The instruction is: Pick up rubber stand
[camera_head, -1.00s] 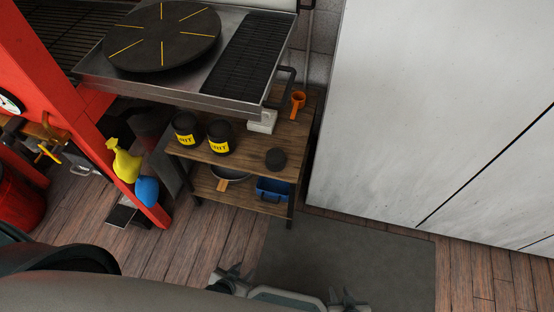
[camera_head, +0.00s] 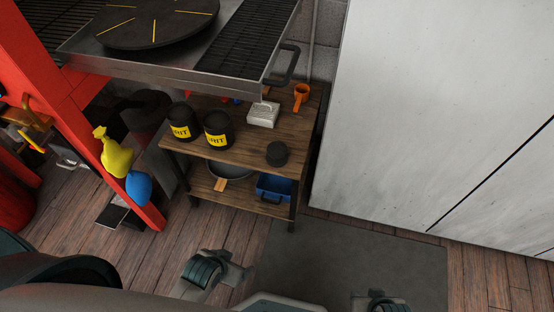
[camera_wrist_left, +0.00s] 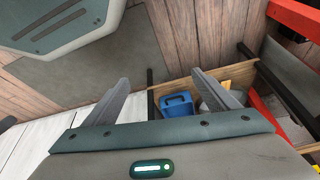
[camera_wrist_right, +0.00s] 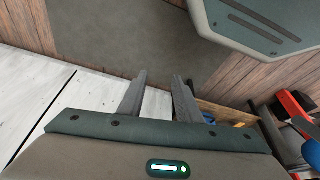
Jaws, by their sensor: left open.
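A short black round piece (camera_head: 277,153), which I take to be the rubber stand, sits on the wooden top shelf (camera_head: 245,146) of a small stand, near its front right corner. Nothing touches it. In the left wrist view my left gripper (camera_wrist_left: 159,77) is open and empty, pointing towards the lower shelf and floor. In the right wrist view my right gripper (camera_wrist_right: 159,75) is open with a narrower gap, and empty. I cannot make out the black piece in either wrist view. Neither gripper's fingers show clearly in the head view.
A blue bin (camera_head: 273,189) stands below. A metal table (camera_head: 150,68) overhangs the back. A white cabinet (camera_head: 430,110) stands right; a grey mat (camera_head: 345,265) lies in front.

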